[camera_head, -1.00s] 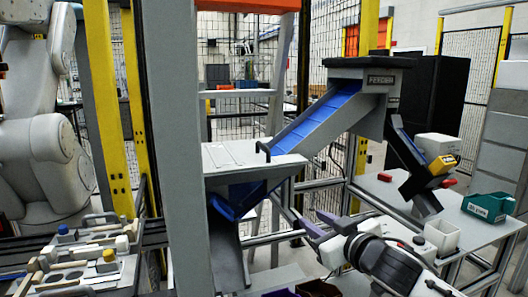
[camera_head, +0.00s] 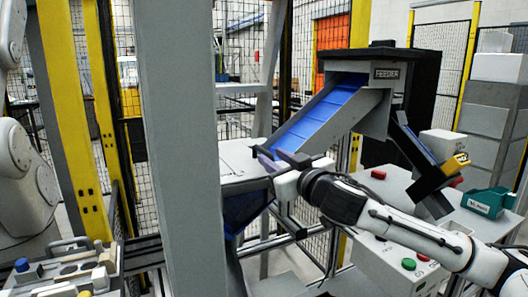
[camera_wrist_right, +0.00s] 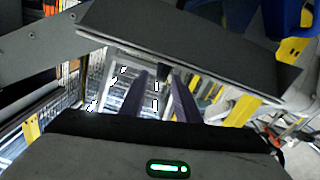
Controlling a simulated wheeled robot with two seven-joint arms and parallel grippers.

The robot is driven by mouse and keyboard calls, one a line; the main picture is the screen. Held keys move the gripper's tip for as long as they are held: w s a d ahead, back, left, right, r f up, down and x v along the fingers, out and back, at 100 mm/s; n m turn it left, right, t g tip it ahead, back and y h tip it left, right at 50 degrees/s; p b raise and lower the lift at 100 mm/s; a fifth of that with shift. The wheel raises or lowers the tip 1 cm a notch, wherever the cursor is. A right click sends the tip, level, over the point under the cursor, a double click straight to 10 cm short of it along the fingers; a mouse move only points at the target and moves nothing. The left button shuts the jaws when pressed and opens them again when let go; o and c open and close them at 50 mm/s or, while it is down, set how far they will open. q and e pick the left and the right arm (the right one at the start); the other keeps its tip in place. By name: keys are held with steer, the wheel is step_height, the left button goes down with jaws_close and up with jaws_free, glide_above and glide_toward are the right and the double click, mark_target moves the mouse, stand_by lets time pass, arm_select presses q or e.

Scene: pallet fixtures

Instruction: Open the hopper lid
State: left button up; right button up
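The hopper lid (camera_head: 236,160) is a light grey flat plate on top of the hopper, lying closed below the blue chute. Its black handle (camera_head: 254,152) stands at the lid's right edge. My right gripper (camera_head: 267,160) is at that edge, its purple fingers close to the handle. In the right wrist view the fingers (camera_wrist_right: 160,98) are apart, with a dark knob-like end (camera_wrist_right: 163,73) near and between their tips; I cannot tell whether they touch it. A dark grey slab (camera_wrist_right: 190,42) crosses above them. My left gripper is not in view.
A grey post (camera_head: 180,150) stands just left of the hopper. The feeder (camera_head: 385,90) with its blue chute (camera_head: 318,117) rises behind my right arm. A table at right holds a green bin (camera_head: 488,203) and a control box with buttons (camera_head: 409,264).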

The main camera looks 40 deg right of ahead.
steer(key=shift+w+f, duration=0.15)
steer(key=shift+w, duration=0.2)
steer(key=shift+w+d+b, duration=0.15)
steer(key=shift+w+b, duration=0.25)
steer(key=shift+b, duration=0.15)
steer(key=shift+w+d+b, duration=0.25)
steer(key=shift+w+b, duration=0.05)
steer(key=shift+w, duration=0.15)
steer(key=shift+w+d, duration=0.4)
steer(key=shift+w, duration=0.05)
steer(key=shift+w+b, duration=0.4)
steer(key=shift+w, duration=0.25)
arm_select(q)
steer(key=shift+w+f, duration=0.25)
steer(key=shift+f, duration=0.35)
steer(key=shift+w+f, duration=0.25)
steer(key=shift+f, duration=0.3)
arm_select(e)
steer(key=shift+w, duration=0.1)
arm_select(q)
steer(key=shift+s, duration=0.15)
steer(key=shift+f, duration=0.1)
arm_select(e)
steer(key=shift+a, duration=0.1)
jaws_close()
